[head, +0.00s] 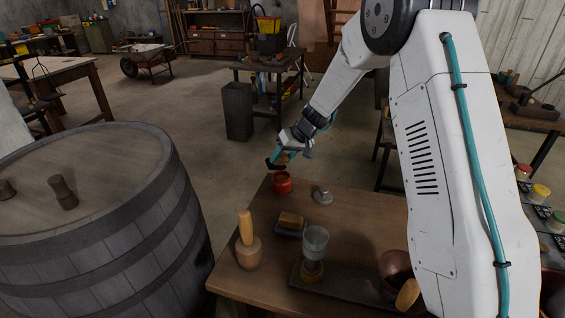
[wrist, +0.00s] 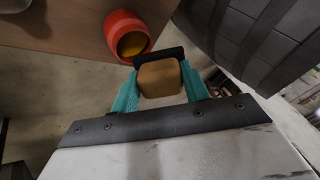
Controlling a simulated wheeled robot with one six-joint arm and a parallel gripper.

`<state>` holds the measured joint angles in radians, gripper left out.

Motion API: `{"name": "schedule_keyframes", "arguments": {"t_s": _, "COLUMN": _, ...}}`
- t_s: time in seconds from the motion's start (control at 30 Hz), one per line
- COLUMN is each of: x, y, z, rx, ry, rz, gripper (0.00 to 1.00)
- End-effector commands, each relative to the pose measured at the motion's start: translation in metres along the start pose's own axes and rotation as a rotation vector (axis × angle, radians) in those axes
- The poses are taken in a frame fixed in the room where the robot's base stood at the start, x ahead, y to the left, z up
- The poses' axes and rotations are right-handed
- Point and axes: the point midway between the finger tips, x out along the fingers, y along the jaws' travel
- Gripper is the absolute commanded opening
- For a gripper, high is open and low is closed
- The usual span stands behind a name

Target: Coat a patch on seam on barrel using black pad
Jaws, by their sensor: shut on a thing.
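My gripper (head: 284,157) is shut on the black pad (wrist: 159,56), which has a tan block-shaped handle between the teal fingers in the wrist view (wrist: 160,80). In the head view the black pad (head: 275,165) hangs just above and left of the red pot (head: 281,187). In the wrist view the red pot (wrist: 122,22) is open, with amber stuff inside, and lies beside the pad. The wooden barrel (head: 110,225) with dark hoops stands at the left; its staves also show in the wrist view (wrist: 270,35). I cannot make out which seam is meant.
The table (head: 365,220) holds a metal lid (head: 322,196), a tan block on a dark dish (head: 291,221), a wooden mallet (head: 248,250), a glass jar (head: 315,241) and a copper bowl (head: 395,268). Two bungs stand on the barrel top. A gap separates barrel and table.

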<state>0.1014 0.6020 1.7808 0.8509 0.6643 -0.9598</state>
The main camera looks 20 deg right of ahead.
Motion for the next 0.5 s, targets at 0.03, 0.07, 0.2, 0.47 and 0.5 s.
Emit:
{"name": "schedule_keyframes", "arguments": {"t_s": 0.03, "x": -0.004, "y": -0.002, "z": -0.002, "rx": -0.002, "ry": 0.001, "rz": 0.0, "gripper": 0.27}}
{"name": "schedule_keyframes", "arguments": {"t_s": 0.07, "x": -0.006, "y": -0.003, "z": -0.003, "rx": -0.002, "ry": 0.001, "rz": 0.0, "gripper": 0.27}}
{"name": "schedule_keyframes", "arguments": {"t_s": 0.2, "x": -0.016, "y": -0.007, "z": -0.007, "rx": -0.002, "ry": 0.002, "rz": 0.001, "gripper": 0.27}}
{"name": "schedule_keyframes", "arguments": {"t_s": 0.47, "x": -0.031, "y": -0.014, "z": -0.014, "rx": -0.001, "ry": 0.002, "rz": 0.0, "gripper": 0.27}}
{"name": "schedule_keyframes", "arguments": {"t_s": 0.5, "x": -0.033, "y": -0.014, "z": -0.015, "rx": -0.001, "ry": 0.001, "rz": 0.0, "gripper": 0.27}}
